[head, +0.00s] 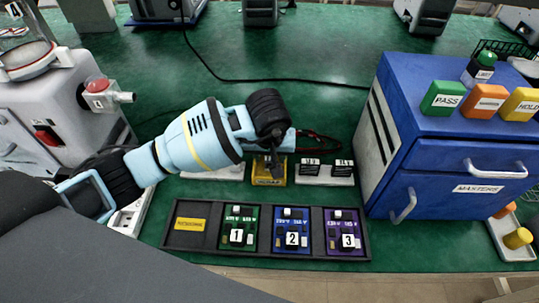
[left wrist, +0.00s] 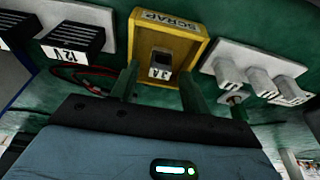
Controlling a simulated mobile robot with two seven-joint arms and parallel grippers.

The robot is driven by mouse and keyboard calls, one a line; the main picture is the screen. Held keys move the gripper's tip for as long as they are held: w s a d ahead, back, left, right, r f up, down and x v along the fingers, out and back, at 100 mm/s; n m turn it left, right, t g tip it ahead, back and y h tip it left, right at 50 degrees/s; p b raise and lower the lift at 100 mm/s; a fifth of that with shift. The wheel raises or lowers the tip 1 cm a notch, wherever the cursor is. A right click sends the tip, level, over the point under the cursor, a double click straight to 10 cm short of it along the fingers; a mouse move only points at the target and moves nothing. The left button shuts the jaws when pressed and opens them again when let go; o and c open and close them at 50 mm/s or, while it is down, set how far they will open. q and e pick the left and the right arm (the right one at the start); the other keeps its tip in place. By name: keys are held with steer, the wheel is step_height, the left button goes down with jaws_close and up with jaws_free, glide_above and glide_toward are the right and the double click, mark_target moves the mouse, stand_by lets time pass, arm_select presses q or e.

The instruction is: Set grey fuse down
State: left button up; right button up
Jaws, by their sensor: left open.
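A small grey fuse (left wrist: 160,64) with a white "3 A" label sits in the yellow tray marked SCRAP (left wrist: 193,46) in the left wrist view. The yellow SCRAP tray (head: 269,181) also shows in the head view, partly hidden under my left gripper (head: 268,167). In the left wrist view my left gripper (left wrist: 158,84) is open, its fingers on either side of the fuse and apart from it. Whether the fingertips are level with the fuse or above it, I cannot tell. My right gripper is in neither view.
White blocks with black parts (head: 325,171) stand right of the tray. A dark rack (head: 189,241) with numbered modules lies in front. A blue cabinet (head: 430,150) stands at the right, a white pump (head: 50,110) at the left. A black cable crosses the clear green bench (head: 310,50).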

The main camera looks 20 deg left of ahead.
arm_select(q)
steer(key=v, duration=1.1)
steer(key=shift+r+p, duration=0.3)
steer(key=shift+s, duration=0.1)
